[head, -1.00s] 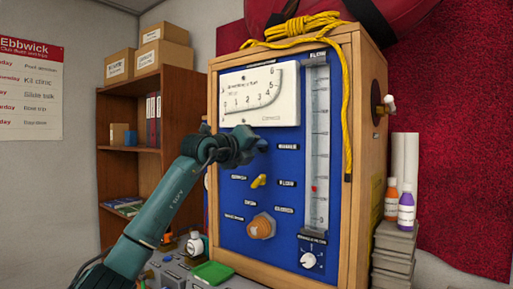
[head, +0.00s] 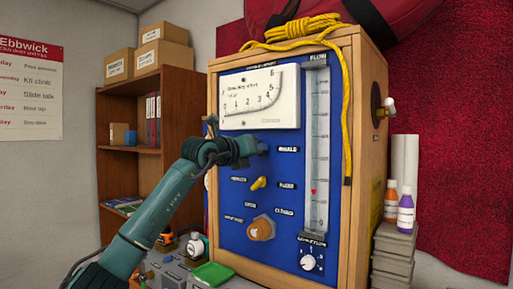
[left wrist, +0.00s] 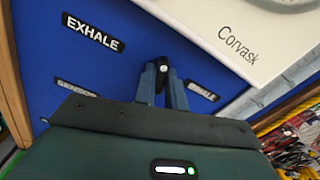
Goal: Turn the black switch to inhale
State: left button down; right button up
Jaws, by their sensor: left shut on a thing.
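The black switch (left wrist: 162,65) shows in the left wrist view as a small dark piece with a pale dot, against the blue panel (left wrist: 45,75). My left gripper (left wrist: 163,82) is shut on it, one finger on each side. The EXHALE label (left wrist: 93,31) is at upper left in that view, and a partly hidden label ending in "LE" (left wrist: 203,91) is just right of the fingers. In the head view my left gripper (head: 262,148) is at the upper panel below the gauge, hiding the switch; the INHALE label (head: 288,149) is just to its right. My right gripper is not in view.
Below the gripper are a yellow switch (head: 259,183), an orange knob (head: 261,229) and a white knob (head: 308,262). The white gauge (head: 260,97) is close above. A yellow rope (head: 347,130) hangs at the right of the panel. Bottles stand at the right.

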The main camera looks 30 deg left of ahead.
pick_arm(q)
jog(key=shift+m+p, duration=1.2)
jog(key=shift+m, duration=5)
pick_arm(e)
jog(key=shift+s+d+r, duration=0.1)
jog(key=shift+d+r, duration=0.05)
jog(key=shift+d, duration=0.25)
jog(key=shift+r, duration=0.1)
pick_arm(q)
jog(key=c, duration=1.5)
grip_release()
jog(key=shift+o, duration=0.2)
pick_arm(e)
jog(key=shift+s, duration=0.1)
pick_arm(q)
jog(key=shift+s, duration=0.1)
